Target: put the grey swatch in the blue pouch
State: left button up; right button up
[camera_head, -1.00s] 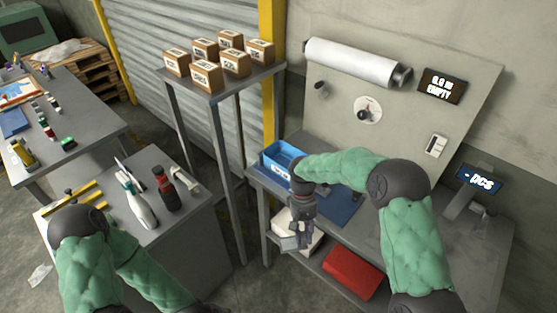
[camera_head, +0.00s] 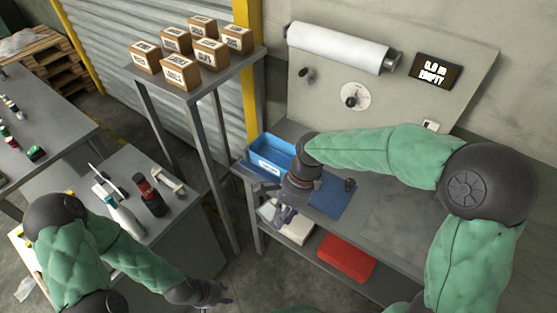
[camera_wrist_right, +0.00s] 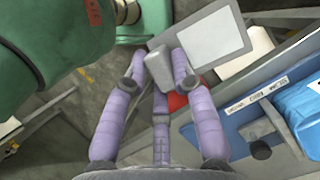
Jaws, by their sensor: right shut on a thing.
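In the head view my right gripper (camera_head: 284,212) points down just in front of the workbench edge, below the blue pouch. The blue pouch (camera_head: 268,152) looks like an open-topped blue container with a white label, at the left end of the bench; part of it shows in the right wrist view (camera_wrist_right: 302,108). My left gripper (camera_head: 218,297) is low over the floor, too dark and small to read.
A blue mat (camera_head: 338,198) lies on the workbench (camera_head: 390,220) beside the pouch. A red bin (camera_head: 345,258) and a white box (camera_head: 290,225) are on the shelf beneath. A tall stand with cartons (camera_head: 180,71) rises to the left. A side table holds bottles (camera_head: 148,194).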

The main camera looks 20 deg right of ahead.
aim_at(278, 164)
jog(key=i+l, duration=0.25)
jog(key=i, duration=0.2)
jog(key=i+l, duration=0.2)
jog(key=i, duration=0.2)
